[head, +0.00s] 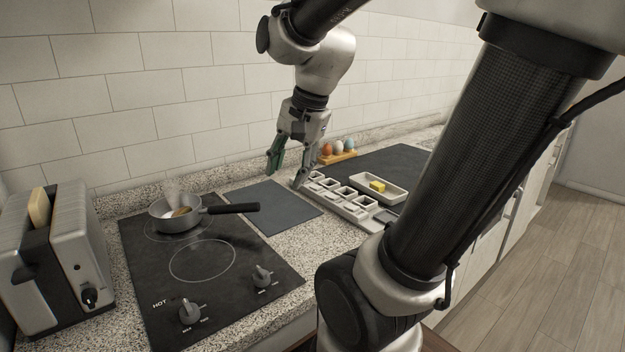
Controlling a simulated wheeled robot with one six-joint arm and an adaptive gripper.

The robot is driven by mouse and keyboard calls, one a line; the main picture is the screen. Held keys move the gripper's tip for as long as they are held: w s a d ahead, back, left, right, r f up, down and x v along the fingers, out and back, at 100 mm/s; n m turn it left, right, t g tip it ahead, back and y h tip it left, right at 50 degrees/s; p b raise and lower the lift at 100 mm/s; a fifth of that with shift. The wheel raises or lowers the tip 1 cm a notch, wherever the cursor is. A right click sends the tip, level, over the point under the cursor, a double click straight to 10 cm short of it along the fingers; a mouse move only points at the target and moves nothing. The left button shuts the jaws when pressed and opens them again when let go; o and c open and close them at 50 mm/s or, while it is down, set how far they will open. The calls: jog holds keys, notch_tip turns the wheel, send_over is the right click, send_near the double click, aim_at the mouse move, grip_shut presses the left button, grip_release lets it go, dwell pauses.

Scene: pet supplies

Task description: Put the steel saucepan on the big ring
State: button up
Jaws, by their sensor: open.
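The steel saucepan (168,223) stands upright on the rear ring of the black hob (270,282). Its black handle (235,208) points right, past the hob's edge. Something brownish shows inside it, with a pale wisp above. The front ring (202,261), a thin pale circle nearer me, is bare. It looks like the bigger one, though the pan covers much of the rear ring. My gripper (285,179) is open and empty, pointing down above the dark mat, right of and apart from the saucepan's handle.
A toaster (62,262) with bread stands left of the hob. Two knobs (190,311) are at the hob's front. A dark mat (270,208) lies right of it. Farther right are a compartment tray (352,208), a butter dish (397,193) and an egg holder (340,158).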

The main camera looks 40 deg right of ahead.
jog(key=s+d+n+h, duration=0.1)
jog(key=s+n, duration=0.7)
jog(key=n, duration=0.4)
jog(key=shift+d+t, duration=0.15)
jog(key=shift+t, duration=0.25)
jog(key=shift+o, duration=0.4)
jog(key=shift+s, duration=0.1)
dwell(0.7)
